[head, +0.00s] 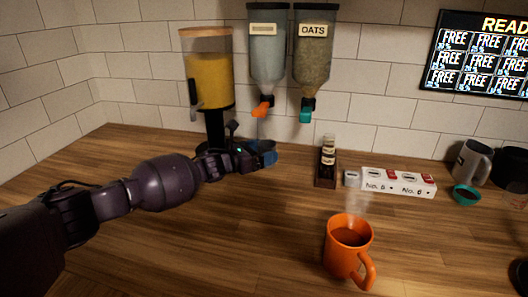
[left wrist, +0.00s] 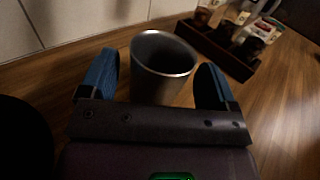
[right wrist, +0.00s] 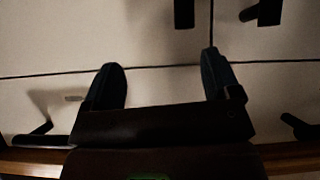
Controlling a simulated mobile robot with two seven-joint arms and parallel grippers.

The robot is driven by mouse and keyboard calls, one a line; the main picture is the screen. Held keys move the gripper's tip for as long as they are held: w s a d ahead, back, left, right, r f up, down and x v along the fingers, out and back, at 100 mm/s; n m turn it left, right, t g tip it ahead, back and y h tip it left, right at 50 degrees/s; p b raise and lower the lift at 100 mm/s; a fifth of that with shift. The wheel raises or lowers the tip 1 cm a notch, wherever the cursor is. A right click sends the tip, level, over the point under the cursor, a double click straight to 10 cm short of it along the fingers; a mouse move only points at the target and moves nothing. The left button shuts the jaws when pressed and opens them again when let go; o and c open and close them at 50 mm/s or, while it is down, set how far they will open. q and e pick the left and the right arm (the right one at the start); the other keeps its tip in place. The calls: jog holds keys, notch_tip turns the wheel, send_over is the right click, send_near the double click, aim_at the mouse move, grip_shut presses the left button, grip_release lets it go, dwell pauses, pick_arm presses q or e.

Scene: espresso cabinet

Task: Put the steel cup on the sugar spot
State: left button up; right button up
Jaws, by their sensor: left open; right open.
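The steel cup (left wrist: 162,55) stands upright on the wooden counter in the left wrist view. My left gripper (head: 266,154) is open, with its blue fingers on either side of the cup; whether they touch it I cannot tell. In the head view the cup is hidden or too small to tell at the gripper. My right gripper (right wrist: 162,78) is open and empty, in front of pale panels with dark handles. No spot marked sugar can be read.
A small dark rack (head: 326,163) with jars stands right of my left gripper. Dispensers (head: 268,62) hang above. A steaming orange mug (head: 347,247) stands in front. A white labelled strip (head: 398,183), grey mug (head: 472,161) and teal bowl (head: 465,195) stand right.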

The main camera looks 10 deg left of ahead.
aim_at(259, 150)
pick_arm(q)
jog(key=v, duration=0.1)
jog(key=p+v, duration=0.1)
jog(key=v, duration=0.2)
jog(key=shift+s+a+r+p, duration=0.15)
jog(key=shift+a+r+p, duration=0.05)
jog(key=shift+r+p, duration=0.15)
jog(key=p+v, duration=0.2)
jog(key=v, duration=0.4)
jog(key=shift+s+a+f, duration=0.15)
jog(key=shift+s, duration=0.1)
jog(key=shift+s+a+f, duration=0.15)
jog(key=shift+s+a, duration=0.05)
jog(key=shift+d, duration=0.1)
